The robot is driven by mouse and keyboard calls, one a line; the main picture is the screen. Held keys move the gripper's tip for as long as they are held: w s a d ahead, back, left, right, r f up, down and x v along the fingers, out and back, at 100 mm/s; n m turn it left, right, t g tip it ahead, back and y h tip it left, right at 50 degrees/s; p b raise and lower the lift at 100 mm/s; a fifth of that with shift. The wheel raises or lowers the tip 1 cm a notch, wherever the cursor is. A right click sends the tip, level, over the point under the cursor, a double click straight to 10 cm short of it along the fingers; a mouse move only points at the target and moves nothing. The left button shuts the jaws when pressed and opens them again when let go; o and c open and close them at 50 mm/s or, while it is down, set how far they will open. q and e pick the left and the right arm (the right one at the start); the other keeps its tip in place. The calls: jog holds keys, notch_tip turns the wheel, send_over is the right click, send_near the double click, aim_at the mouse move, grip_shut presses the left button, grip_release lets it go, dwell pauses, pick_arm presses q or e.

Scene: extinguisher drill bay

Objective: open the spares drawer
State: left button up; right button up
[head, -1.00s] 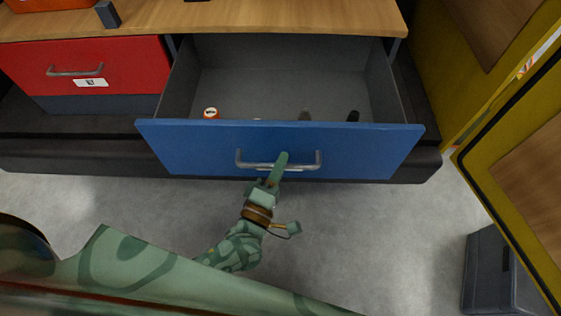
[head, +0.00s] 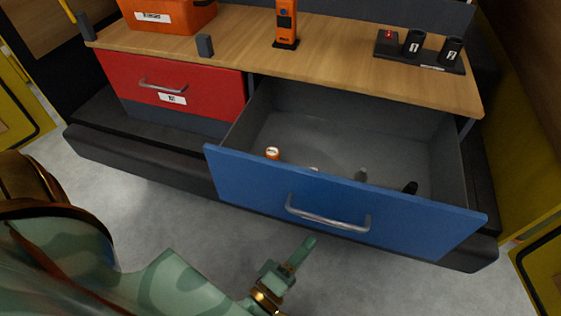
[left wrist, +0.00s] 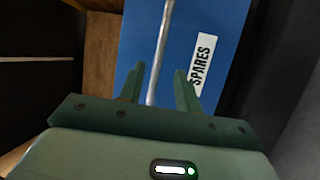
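The blue spares drawer (head: 420,223) stands pulled well out of the bench in the head view, its inside showing. Its silver bar handle (head: 328,222) runs across the front. In the left wrist view the blue front (left wrist: 221,22) carries a white SPARES label (left wrist: 201,60), and the handle (left wrist: 160,50) shows beyond the gap between the fingers. My left gripper (head: 305,249) is just in front of and below the handle, apart from it in the head view. Its fingers (left wrist: 160,88) are open with nothing held. My right gripper is not in view.
Small items, including an orange-and-white one (head: 272,153), lie in the drawer. A shut red drawer (head: 207,91) is to its left. An orange box (head: 168,14), an orange device (head: 286,22) and a black holder (head: 420,53) stand on the bench top. Floor in front is clear.

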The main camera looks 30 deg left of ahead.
pick_arm(q)
jog(key=v, duration=0.8)
jog(key=shift+f, duration=0.1)
